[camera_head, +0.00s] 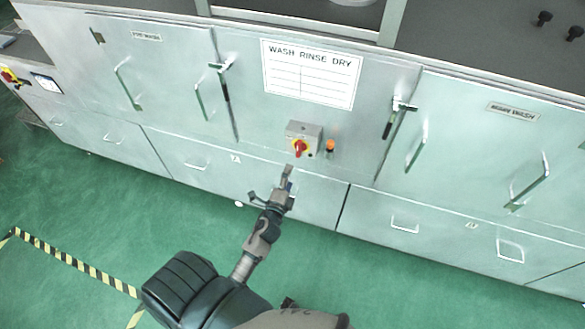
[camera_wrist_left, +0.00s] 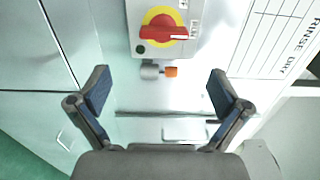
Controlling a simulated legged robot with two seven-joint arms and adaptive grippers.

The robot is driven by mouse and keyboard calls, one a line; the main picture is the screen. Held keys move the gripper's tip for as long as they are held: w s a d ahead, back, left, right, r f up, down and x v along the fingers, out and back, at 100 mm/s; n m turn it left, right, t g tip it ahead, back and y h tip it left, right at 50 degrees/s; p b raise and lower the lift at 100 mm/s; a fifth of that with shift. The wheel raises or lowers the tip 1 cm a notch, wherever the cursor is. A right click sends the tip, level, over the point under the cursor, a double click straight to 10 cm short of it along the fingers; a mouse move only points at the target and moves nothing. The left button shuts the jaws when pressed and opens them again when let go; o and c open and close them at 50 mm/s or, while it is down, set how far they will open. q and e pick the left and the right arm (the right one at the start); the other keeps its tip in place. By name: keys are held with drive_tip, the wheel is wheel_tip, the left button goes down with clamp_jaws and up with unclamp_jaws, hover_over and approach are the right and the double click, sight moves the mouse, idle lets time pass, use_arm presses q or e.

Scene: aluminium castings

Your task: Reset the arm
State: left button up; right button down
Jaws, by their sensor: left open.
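My left arm reaches up from the bottom of the head view. Its gripper (camera_head: 286,183) is in front of the machine's lower panels, just below a grey switch box (camera_head: 303,133). In the left wrist view my left gripper (camera_wrist_left: 158,92) is open, with its two fingers wide apart and nothing between them. The red rotary switch (camera_wrist_left: 165,34) on its yellow disc lies beyond the fingertips, apart from them. The red switch also shows in the head view (camera_head: 299,148). My right gripper is not in view.
The wash machine (camera_head: 330,190) spans the view, with several doors and protruding handles. An orange lamp (camera_head: 330,146) is right of the switch box. A "WASH RINSE DRY" sign (camera_head: 311,75) is above. Green floor (camera_head: 400,285) is open in front; striped tape (camera_head: 75,263) lies at left.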

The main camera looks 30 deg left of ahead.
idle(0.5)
use_arm(q)
drive_tip(key=s+d+f+n+g+h, duration=0.1)
drive_tip(key=s+d+f+n+g, duration=0.3)
drive_tip(key=f, duration=0.8)
drive_tip(key=s+f+g+h, duration=0.15)
drive_tip(key=s+f, duration=0.35)
drive_tip(key=f, duration=0.8)
drive_tip(key=s+d+f+n+g+h, duration=0.1)
drive_tip(key=s+d+f+n+g, duration=0.3)
drive_tip(key=f, duration=0.8)
drive_tip(key=s+f+n+g, duration=0.1)
drive_tip(key=s+f, duration=0.4)
drive_tip(key=s, duration=0.5)
drive_tip(key=s+f+n+g, duration=0.2)
drive_tip(key=s+f, duration=0.3)
drive_tip(key=s, duration=0.6)
drive_tip(key=s+f+n+g, duration=0.2)
drive_tip(key=s+f+g, duration=0.2)
drive_tip(key=s, duration=0.6)
wheel_tip(320, 180, down, 2)
drive_tip(key=shift+s+b, duration=0.2)
drive_tip(key=shift+b, duration=0.25)
drive_tip(key=shift+d+h, duration=0.15)
drive_tip(key=shift+h, duration=0.1)
